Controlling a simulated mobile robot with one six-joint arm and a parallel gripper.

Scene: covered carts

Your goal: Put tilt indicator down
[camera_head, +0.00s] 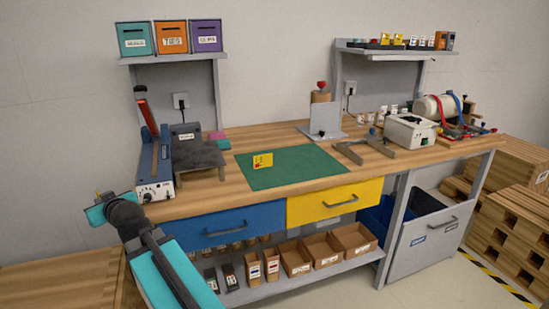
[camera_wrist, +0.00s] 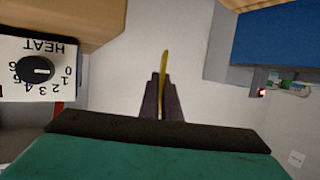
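My gripper (camera_wrist: 162,92) shows in the wrist view with its two dark fingers close together on a thin yellow piece, seen edge-on. This yellow piece (camera_wrist: 164,65) sticks out past the fingertips; it may be the tilt indicator, but its face is hidden. In the head view my arm reaches to the bench's left end, and the fingers cannot be made out there.
The blue sealer (camera_head: 157,165) stands at the bench's left end; its heat dial (camera_wrist: 37,69) is close in the wrist view. A grey stand (camera_head: 197,158) is beside it. The blue drawer (camera_head: 215,228) and yellow drawer (camera_head: 335,201) are shut. Most of the mat is clear.

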